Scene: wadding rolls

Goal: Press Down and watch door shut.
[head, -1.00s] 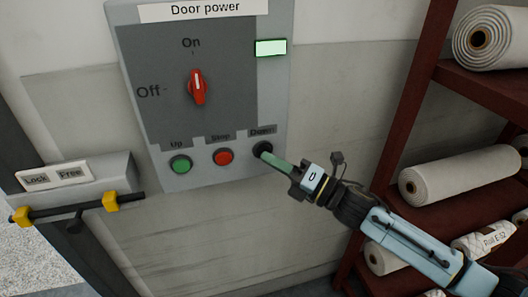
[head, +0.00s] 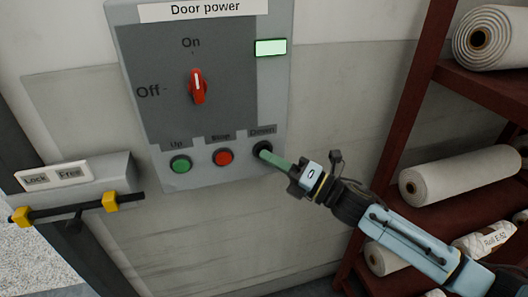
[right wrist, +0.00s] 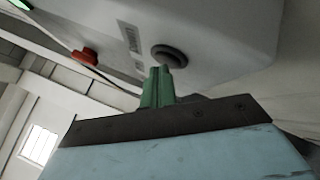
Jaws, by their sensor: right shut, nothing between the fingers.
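The grey door power panel (head: 274,95) hangs on the wall in the head view. Its red switch (head: 198,86) points up at On, and a pale green lamp (head: 271,47) is lit. The black Down button (head: 262,148) is at the lower right of the panel. My right gripper (head: 266,155) is shut and empty, its green fingertips right at the Down button. In the right wrist view the fingers (right wrist: 157,72) are just below the dark round button (right wrist: 168,55); contact is hard to tell. My left gripper is out of view.
The green Up button (head: 180,164) and red Stop button (head: 223,157) sit left of Down. A lock bar (head: 75,207) with yellow clamps is at the left. A dark red shelf (head: 408,110) with wadding rolls (head: 462,174) stands at the right.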

